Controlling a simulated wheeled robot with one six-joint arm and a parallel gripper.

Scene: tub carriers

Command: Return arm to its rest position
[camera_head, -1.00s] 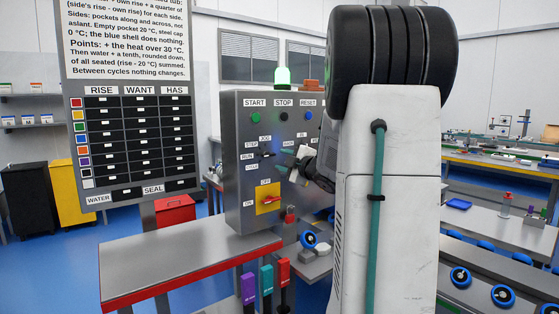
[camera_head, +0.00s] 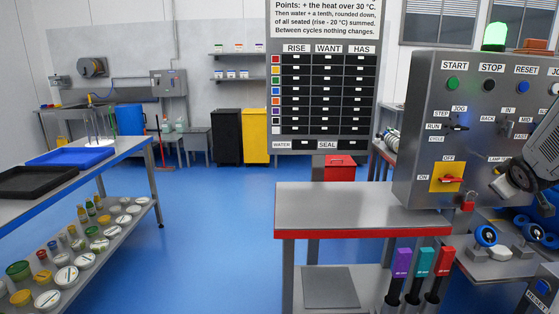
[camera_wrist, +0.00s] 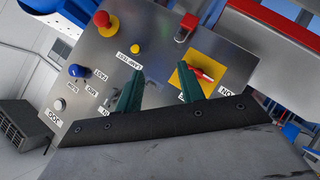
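My gripper (camera_wrist: 160,68) shows in the wrist view with two teal fingers spread apart and nothing between them. Behind the fingers is the grey control panel (camera_wrist: 150,45). In the head view my wrist and gripper are at the right edge, in front of the lower right of the control box (camera_head: 415,130); the fingertips are hard to make out there. The rest of my arm is out of view to the right. I cannot tell from the wrist view how far the fingers are from the panel.
The panel carries buttons, knobs and a yellow switch plate (camera_head: 434,176) with a red handle, with a red padlock (camera_head: 468,201) below. A red-edged steel table (camera_head: 350,208) stands left of the box. A black tray (camera_head: 38,182) lies on the far-left bench. Blue floor (camera_head: 215,215) is open between.

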